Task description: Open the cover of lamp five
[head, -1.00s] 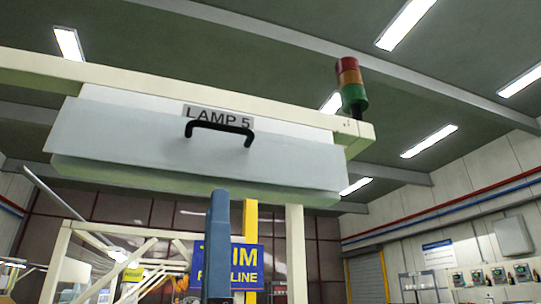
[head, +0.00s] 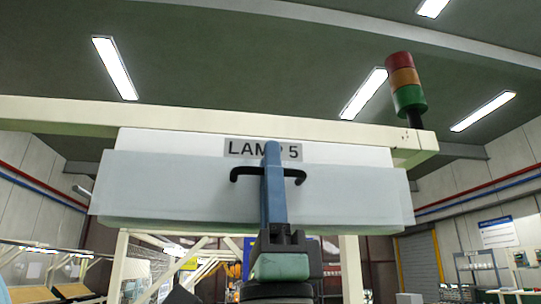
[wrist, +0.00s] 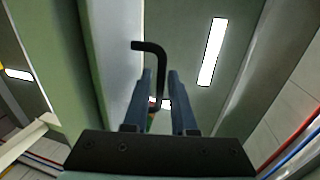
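The lamp five cover (head: 180,190) is a pale grey-blue panel hanging below a white strip labelled "LAMP 5" (head: 240,149). It looks closed, tilted slightly outward at its lower edge. Its black bar handle (head: 245,172) sits near the panel's top middle. My gripper (head: 271,150) points upward in front of the handle, hiding its middle. In the wrist view, my gripper's two blue fingers (wrist: 161,75) stand apart with a gap.
A cream beam (head: 60,112) runs above the cover, and a red, amber and green signal tower (head: 405,85) stands at its right end. Cream posts (head: 350,265) stand below. The space in front of the cover beside my arm looks free.

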